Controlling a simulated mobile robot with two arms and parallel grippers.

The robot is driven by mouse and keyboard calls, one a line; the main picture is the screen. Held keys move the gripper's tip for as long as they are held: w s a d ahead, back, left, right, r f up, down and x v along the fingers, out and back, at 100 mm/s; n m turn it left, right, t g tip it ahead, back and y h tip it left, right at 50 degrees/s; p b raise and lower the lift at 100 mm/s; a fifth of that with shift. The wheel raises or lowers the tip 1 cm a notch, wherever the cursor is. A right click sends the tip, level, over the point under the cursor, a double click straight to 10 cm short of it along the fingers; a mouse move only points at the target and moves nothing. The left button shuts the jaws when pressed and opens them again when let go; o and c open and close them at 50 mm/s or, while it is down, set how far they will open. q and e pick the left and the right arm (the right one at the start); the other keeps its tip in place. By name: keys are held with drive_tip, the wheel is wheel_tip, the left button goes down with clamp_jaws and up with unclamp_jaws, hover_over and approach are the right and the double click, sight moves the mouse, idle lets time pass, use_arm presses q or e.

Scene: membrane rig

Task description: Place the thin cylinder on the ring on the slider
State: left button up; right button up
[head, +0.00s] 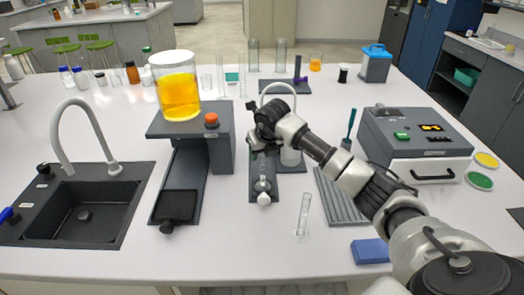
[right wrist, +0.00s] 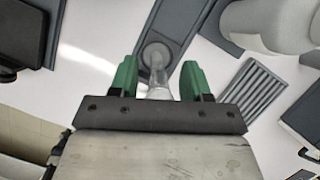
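A thin clear glass cylinder (head: 303,214) stands upright on the white bench, right of the slider's dark base. The dark slider base (head: 256,192) lies in the middle of the bench, with a clear glass piece (head: 262,184) on it and a white knob at its front end. My right gripper (head: 259,147) is above the base's rear part. In the right wrist view its green fingers (right wrist: 158,80) are spread wide. Clear glass shows in the gap, in front of a round grey ring-like part (right wrist: 155,54); I cannot tell whether they touch. My left gripper is out of view.
The orange-liquid beaker (head: 177,88) stands on a dark rig (head: 221,150) left of the gripper. The sink (head: 72,212) is at left. The bench front is mostly clear.

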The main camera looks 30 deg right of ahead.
drive_tip(key=shift+r, duration=0.1)
drive_tip(key=b+v, duration=0.2)
drive_tip(key=v, duration=1)
